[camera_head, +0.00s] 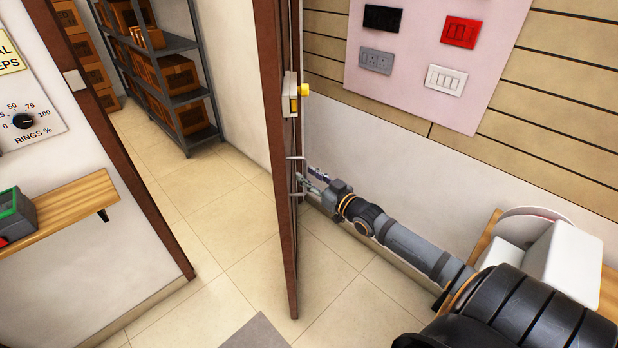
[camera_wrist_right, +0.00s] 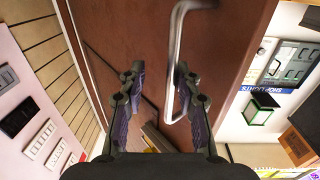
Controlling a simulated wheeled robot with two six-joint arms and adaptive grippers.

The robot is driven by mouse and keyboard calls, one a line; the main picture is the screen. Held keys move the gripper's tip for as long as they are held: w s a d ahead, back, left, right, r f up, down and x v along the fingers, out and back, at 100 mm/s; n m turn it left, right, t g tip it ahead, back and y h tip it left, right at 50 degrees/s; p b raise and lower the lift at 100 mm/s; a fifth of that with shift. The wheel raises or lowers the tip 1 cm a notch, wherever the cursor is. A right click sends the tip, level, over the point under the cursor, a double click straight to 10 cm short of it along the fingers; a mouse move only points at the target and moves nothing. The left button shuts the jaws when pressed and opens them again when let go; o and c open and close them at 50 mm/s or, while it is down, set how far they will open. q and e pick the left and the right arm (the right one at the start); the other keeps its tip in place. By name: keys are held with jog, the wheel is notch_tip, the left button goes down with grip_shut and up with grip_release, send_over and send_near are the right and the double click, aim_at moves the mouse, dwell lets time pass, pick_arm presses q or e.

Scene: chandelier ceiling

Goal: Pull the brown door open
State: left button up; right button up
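The brown door (camera_head: 284,225) stands swung open, seen nearly edge-on in the head view. The doorway to its left shows a tiled room. The door's metal handle (camera_head: 294,172) sticks out from the door face. My right gripper (camera_head: 308,180) is at the handle, on the right side of the door. In the right wrist view, the brown door face (camera_wrist_right: 150,40) fills the middle. The handle (camera_wrist_right: 176,60) reaches down between the spread fingers of my right gripper (camera_wrist_right: 158,88), close to the right-hand finger. The fingers are apart, not clamped on it. My left gripper is not in view.
A grey shelf rack (camera_head: 170,85) with cardboard boxes stands beyond the doorway. A wooden wall shelf (camera_head: 65,212) juts out at the left. A switch panel (camera_head: 425,50) hangs on the right wall. A white object (camera_head: 565,255) sits on a wooden shelf at lower right. The doorway floor is clear.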

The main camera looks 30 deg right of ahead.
jog(key=s+d+p, duration=0.7)
jog(key=s+d, duration=0.1)
jog(key=d, duration=0.1)
dwell(0.9)
jog(key=shift+s, duration=0.1)
